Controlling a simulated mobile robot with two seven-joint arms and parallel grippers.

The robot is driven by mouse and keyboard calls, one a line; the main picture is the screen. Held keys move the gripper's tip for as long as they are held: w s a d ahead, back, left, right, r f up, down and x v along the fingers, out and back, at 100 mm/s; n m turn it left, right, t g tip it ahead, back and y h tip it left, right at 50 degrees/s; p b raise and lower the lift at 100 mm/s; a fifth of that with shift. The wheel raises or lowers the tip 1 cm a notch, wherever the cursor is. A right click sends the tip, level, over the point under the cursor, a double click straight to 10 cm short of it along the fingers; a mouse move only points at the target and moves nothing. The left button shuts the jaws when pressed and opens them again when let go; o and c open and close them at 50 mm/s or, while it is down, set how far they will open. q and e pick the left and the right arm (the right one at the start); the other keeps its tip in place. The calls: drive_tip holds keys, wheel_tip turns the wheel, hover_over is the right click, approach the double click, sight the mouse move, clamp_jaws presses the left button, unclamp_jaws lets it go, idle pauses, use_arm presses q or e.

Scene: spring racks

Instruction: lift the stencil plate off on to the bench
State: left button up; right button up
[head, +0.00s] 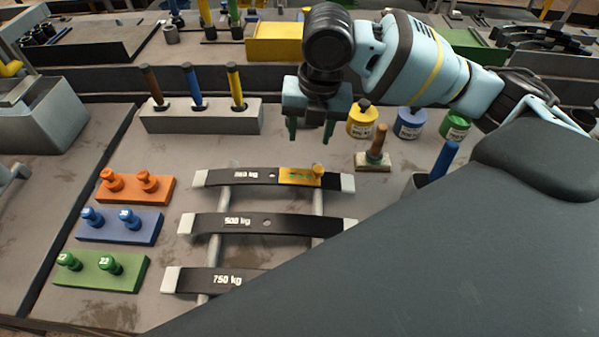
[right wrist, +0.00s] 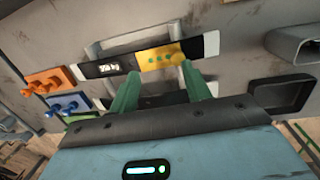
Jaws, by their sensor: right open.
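The stencil plate (head: 296,176) is a gold plate with green marks and a small knob at its right end. It lies on the right half of the rearmost leaf spring (head: 245,177), marked 350 or 360 kg; the first figures are hard to read. My right gripper (head: 311,131) is open and empty, pointing down, higher up the picture than the plate and apart from it. In the right wrist view, the plate (right wrist: 160,56) shows just beyond the two green fingers (right wrist: 160,88). My left gripper is in neither view.
Two more springs, 500 kg (head: 285,223) and 750 kg (head: 253,278), lie nearer on the rack bars. Orange (head: 163,193), blue (head: 148,232) and green (head: 130,279) stamp blocks stand left. A wood-handled stamp (head: 372,163) and paint pots (head: 410,124) stand right. Bare bench (head: 300,150) shows behind the springs.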

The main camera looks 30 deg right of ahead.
sight(318, 168)
drive_tip(key=shift+s+d+f+g+h, duration=0.15)
drive_tip(key=shift+s+g, duration=0.15)
drive_tip(key=shift+s, duration=0.3)
drive_tip(key=shift+s+d+g+h, duration=0.15)
drive_tip(key=shift+s+g, duration=0.15)
drive_tip(key=shift+s, duration=0.25)
drive_tip(key=shift+f, duration=1.35)
drive_tip(key=shift+d+f, duration=0.15)
drive_tip(key=shift+f, duration=2.4)
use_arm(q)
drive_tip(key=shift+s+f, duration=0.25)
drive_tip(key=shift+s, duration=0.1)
use_arm(e)
drive_tip(key=shift+c, duration=0.2)
drive_tip(key=c, duration=0.9)
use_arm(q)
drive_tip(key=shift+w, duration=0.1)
use_arm(e)
drive_tip(key=shift+r, duration=0.1)
